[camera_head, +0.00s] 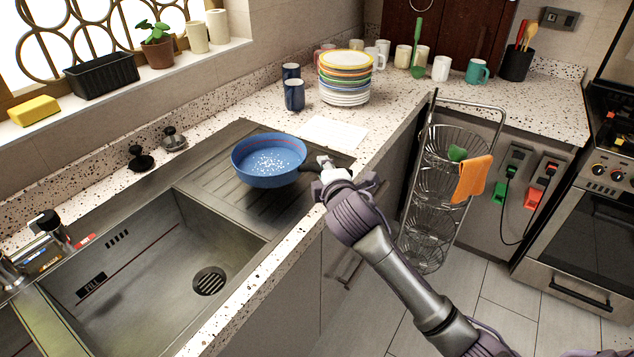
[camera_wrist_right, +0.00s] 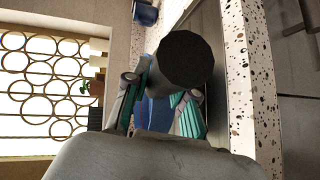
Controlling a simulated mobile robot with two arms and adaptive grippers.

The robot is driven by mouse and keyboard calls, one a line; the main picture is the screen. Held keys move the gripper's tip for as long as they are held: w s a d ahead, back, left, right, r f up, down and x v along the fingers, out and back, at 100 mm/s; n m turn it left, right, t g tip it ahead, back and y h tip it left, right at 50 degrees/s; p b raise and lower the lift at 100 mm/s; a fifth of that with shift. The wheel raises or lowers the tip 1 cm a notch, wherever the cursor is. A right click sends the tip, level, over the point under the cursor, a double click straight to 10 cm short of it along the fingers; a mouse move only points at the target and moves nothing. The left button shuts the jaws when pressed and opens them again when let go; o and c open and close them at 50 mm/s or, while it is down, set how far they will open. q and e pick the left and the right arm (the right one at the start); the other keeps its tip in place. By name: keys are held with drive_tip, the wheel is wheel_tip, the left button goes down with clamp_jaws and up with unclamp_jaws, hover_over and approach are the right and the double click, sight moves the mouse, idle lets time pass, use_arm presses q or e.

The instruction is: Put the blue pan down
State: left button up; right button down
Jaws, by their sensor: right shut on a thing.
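The blue pan (camera_head: 269,163) has a speckled inside and is upright over the ribbed metal drainboard (camera_head: 222,194) beside the sink. I cannot tell whether its base touches the drainboard. My right gripper (camera_head: 322,168) is shut on the pan's dark handle, at the pan's right side. In the right wrist view the round end of the dark handle (camera_wrist_right: 187,60) shows between the fingers of my right gripper (camera_wrist_right: 165,105). Part of the blue pan (camera_wrist_right: 155,112) shows behind it. My left gripper is not in view.
The sink basin (camera_head: 150,262) is empty, left of the drainboard. A stack of plates (camera_head: 345,80) and dark blue mugs (camera_head: 294,95) stand behind the pan. A white cloth (camera_head: 333,133) lies on the counter. A wire basket rack (camera_head: 437,190) stands right of my arm.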

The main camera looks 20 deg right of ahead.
drive_tip(key=shift+w+a+f, duration=0.15)
drive_tip(key=shift+w+a, duration=0.05)
drive_tip(key=shift+w, duration=0.2)
drive_tip(key=shift+w+a+f, duration=0.15)
drive_tip(key=shift+w+a, duration=0.05)
drive_tip(key=shift+w, duration=0.2)
drive_tip(key=shift+a+f, duration=0.1)
drive_tip(key=shift+f, duration=2.1)
drive_tip(key=c, duration=1)
unclamp_jaws()
drive_tip(key=shift+f, duration=0.1)
drive_tip(key=shift+o, duration=0.2)
